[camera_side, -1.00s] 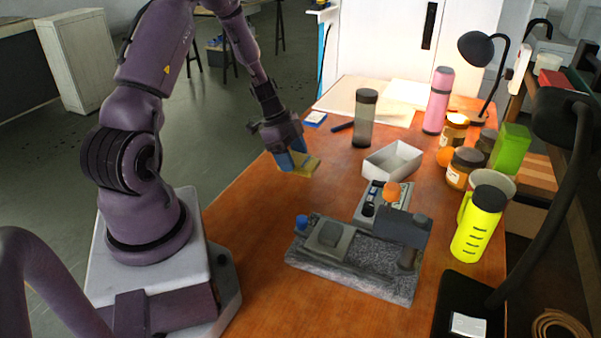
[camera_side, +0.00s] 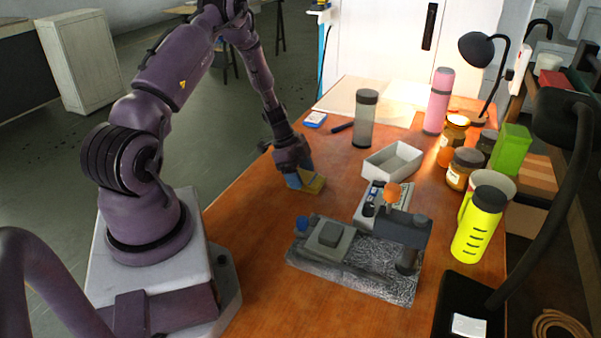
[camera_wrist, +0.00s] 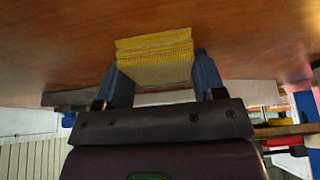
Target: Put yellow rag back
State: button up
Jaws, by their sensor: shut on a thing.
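The yellow rag (camera_side: 311,184) is a folded, ribbed block of cloth. My gripper (camera_side: 303,183) is shut on it, just over the wooden table at its left side. In the wrist view the rag (camera_wrist: 155,58) sits between the two blue fingers of my gripper (camera_wrist: 158,75). I cannot tell whether the rag touches the table top.
A white open tray (camera_side: 393,160) stands to the right of the rag. A grey machine on a slab (camera_side: 350,262) lies in front of it. A grey bottle (camera_side: 365,120), jars (camera_side: 465,167) and a yellow-green bottle (camera_side: 478,225) stand farther right. The table (camera_side: 250,215) is bare at left.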

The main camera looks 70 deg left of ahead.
jog(key=o, duration=0.9)
jog(key=shift+r, duration=0.1)
jog(key=v, duration=1.2)
jog(key=w+d+r+n+y, duration=0.1)
jog(key=w+d+r, duration=0.2)
jog(key=d+r, duration=0.65)
jog(key=s+d+r+n+y, duration=0.2)
jog(key=s+d+r+n, duration=0.25)
jog(key=d+r, duration=0.75)
jog(key=s+d+r+n+t, duration=0.1)
jog(key=s+d+n+t, duration=0.1)
jog(key=s+d, duration=0.5)
jog(key=shift+s+r+n, duration=0.35)
jog(key=shift+s+n, duration=0.4)
jog(key=shift+s, duration=0.1)
